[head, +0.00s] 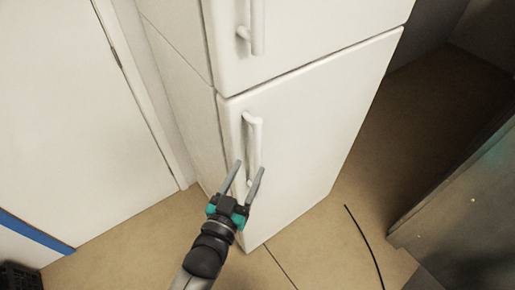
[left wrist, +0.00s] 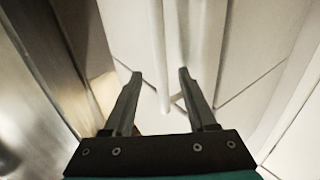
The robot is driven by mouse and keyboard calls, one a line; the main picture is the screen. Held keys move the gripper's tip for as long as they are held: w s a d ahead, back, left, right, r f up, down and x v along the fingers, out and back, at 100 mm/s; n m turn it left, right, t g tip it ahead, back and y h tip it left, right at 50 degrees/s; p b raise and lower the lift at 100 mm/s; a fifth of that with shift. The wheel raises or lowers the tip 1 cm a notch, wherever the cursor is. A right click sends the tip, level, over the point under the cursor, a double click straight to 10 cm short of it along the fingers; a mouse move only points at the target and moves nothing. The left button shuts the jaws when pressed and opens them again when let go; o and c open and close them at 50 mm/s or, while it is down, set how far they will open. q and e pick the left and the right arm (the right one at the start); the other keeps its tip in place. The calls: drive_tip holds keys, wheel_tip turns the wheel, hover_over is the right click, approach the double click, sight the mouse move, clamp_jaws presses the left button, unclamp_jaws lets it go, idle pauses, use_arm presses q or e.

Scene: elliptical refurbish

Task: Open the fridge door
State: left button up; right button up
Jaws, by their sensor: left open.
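The white fridge (head: 305,120) stands in the middle of the head view, with an upper door (head: 310,35) and a lower door (head: 310,140), both shut. The lower door's vertical white handle (head: 255,135) is near its left edge. My left gripper (head: 250,167) is open at the lower part of this handle, with one finger to each side of it in the picture. In the left wrist view, a white bar that looks like the handle (left wrist: 158,45) runs between the open fingers. I cannot tell whether they touch it. My right gripper is not in view.
The upper door has its own handle (head: 256,28). A white door or panel (head: 75,120) stands left of the fridge. A dark metallic unit (head: 465,210) is at the right. A thin dark curved line (head: 367,245) lies on the tan floor (head: 320,255), which is otherwise clear before the fridge.

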sight(256, 154)
use_arm(q)
drive_tip(key=x, duration=0.7)
drive_tip(key=shift+w, duration=0.15)
drive_tip(key=shift+c, duration=0.4)
clamp_jaws()
idle(0.9)
